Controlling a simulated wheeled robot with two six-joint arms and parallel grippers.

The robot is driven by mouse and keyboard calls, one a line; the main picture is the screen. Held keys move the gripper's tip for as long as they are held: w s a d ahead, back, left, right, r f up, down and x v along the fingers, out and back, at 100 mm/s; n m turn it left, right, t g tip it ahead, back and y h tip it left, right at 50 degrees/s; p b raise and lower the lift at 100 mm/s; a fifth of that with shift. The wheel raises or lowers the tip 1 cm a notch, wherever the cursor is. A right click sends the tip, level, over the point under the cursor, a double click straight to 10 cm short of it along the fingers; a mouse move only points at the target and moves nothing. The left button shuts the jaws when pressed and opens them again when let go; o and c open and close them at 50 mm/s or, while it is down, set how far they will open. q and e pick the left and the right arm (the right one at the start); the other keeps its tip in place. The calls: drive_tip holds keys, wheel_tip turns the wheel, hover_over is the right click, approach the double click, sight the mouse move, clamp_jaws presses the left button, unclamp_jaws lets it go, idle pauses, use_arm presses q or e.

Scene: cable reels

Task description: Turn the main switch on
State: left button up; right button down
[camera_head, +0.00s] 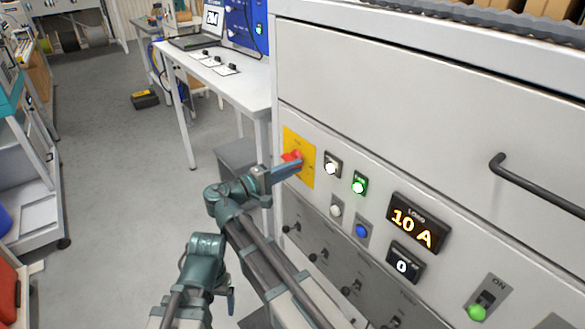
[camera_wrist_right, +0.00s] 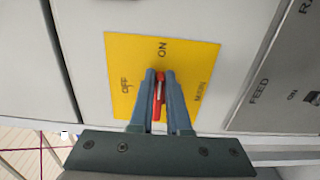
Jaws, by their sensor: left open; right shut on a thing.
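The main switch is a red handle (camera_head: 292,156) on a yellow plate (camera_head: 305,150) at the cabinet's left end. In the right wrist view the plate (camera_wrist_right: 205,60) carries the words OFF, ON and a third, less legible label. The red handle (camera_wrist_right: 158,96) lies upright in that picture, in line with the ON label above it. My right gripper (camera_wrist_right: 160,80) is shut on the handle, one finger on each side; its fingers also reach the switch in the head view (camera_head: 290,169). My left gripper (camera_head: 205,290) is low in the head view, open and away from the switch.
Right of the switch are a lit white lamp (camera_head: 332,167), a lit green lamp (camera_head: 359,184) and a display (camera_head: 413,226) reading 10 A. A drawer handle (camera_head: 535,185) juts out. A white table (camera_head: 225,82) stands behind. The floor (camera_head: 110,170) at left is mostly clear.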

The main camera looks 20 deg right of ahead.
drive_tip(key=shift+w+a, duration=0.1)
drive_tip(key=shift+w, duration=0.2)
drive_tip(key=c, duration=1.1)
unclamp_jaws()
drive_tip(key=shift+r, duration=0.1)
drive_tip(key=shift+o, duration=1.1)
use_arm(q)
drive_tip(key=shift+w, duration=0.1)
use_arm(e)
drive_tip(key=shift+s, duration=0.1)
